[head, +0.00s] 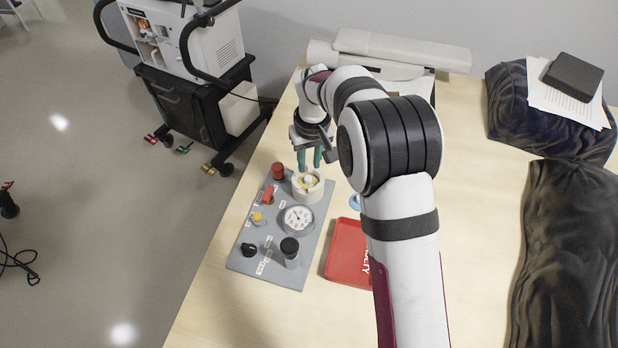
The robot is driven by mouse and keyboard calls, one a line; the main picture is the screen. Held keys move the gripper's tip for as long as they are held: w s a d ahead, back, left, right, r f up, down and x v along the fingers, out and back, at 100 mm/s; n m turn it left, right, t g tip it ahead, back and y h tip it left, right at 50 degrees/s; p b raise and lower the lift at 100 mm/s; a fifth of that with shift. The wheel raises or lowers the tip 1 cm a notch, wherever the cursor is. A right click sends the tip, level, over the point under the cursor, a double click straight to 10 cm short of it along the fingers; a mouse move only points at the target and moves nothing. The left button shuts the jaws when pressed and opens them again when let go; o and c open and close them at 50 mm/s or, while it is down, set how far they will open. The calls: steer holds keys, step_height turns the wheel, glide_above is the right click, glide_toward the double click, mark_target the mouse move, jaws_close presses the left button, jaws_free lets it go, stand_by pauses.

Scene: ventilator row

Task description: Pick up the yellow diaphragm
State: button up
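The yellow diaphragm (315,183) shows as a yellow ring with a pale centre. It sits inside a round cream housing (308,196) at the far right corner of a grey panel (246,236). My gripper (310,166) points down just above and behind the housing. Its teal fingers are apart, with nothing visible between them. I cannot tell whether the fingertips touch the diaphragm.
The panel also carries a red knob (278,171), a red switch (267,194), a yellow button (257,217), a dial gauge (298,219) and black knobs (289,248). A red tray (347,253) and a partly hidden blue ring (354,202) lie to the right.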

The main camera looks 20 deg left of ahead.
mark_target(308, 177)
step_height(308, 177, down, 5)
steer(key=shift+a+f, duration=0.1)
steer(key=shift+f, duration=0.05)
jaws_close()
